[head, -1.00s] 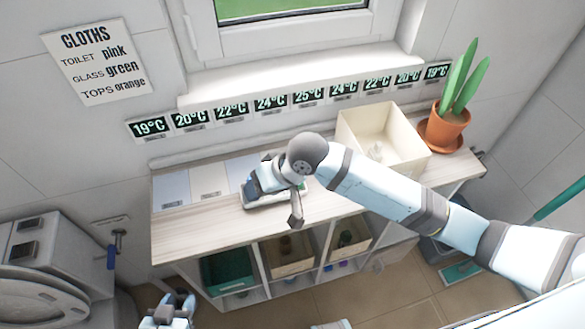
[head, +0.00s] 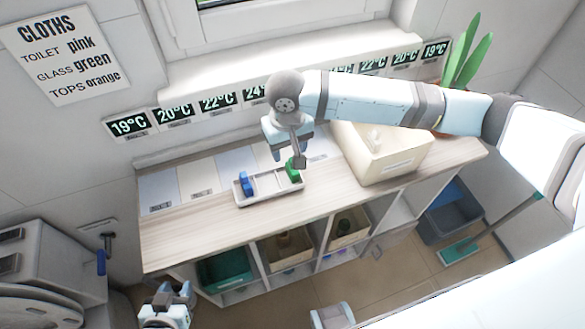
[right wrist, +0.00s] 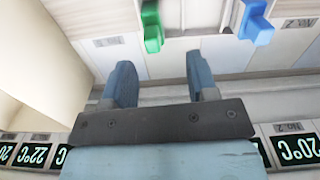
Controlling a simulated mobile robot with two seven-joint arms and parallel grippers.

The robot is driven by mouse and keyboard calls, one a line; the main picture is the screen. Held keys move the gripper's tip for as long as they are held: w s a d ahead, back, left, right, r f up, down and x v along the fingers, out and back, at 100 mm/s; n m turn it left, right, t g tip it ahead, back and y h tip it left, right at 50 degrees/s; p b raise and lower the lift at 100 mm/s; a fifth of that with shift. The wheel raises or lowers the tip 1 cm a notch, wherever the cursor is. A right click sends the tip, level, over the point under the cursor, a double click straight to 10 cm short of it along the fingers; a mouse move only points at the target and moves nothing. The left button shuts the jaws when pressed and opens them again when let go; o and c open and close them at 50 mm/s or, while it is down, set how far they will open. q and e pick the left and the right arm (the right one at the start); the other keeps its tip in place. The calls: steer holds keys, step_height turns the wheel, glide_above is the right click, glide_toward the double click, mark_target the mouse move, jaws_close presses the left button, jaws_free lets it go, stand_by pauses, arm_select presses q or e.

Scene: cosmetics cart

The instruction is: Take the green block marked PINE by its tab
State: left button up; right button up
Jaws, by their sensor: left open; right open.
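A green block (head: 293,171) stands at the right end of a small white compartment tray (head: 270,198) on the wooden shelf top; no lettering on it is readable. A blue block (head: 246,184) stands in the tray's left part. My right gripper (head: 289,153) is open and empty just behind and above the green block, partly covering it in the head view. In the right wrist view, the green block (right wrist: 152,28) and blue block (right wrist: 255,24) lie beyond the open fingers (right wrist: 160,78), apart from them. My left gripper (head: 172,296) is low at the front left, open and empty, away from the shelf.
A cream bin (head: 385,163) stands right of the tray, under my right forearm. A potted plant (head: 466,62) is behind it. Temperature displays (head: 175,115) line the wall. Cubbies below hold a green bin (head: 222,270) and other boxes. The shelf top's left part is clear.

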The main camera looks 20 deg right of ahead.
steer(key=shift+f, duration=0.65)
steer(key=f, duration=0.4)
steer(key=shift+s+d+f, duration=0.15)
steer(key=shift+s+d, duration=0.25)
steer(key=shift+f, duration=0.4)
jaws_close()
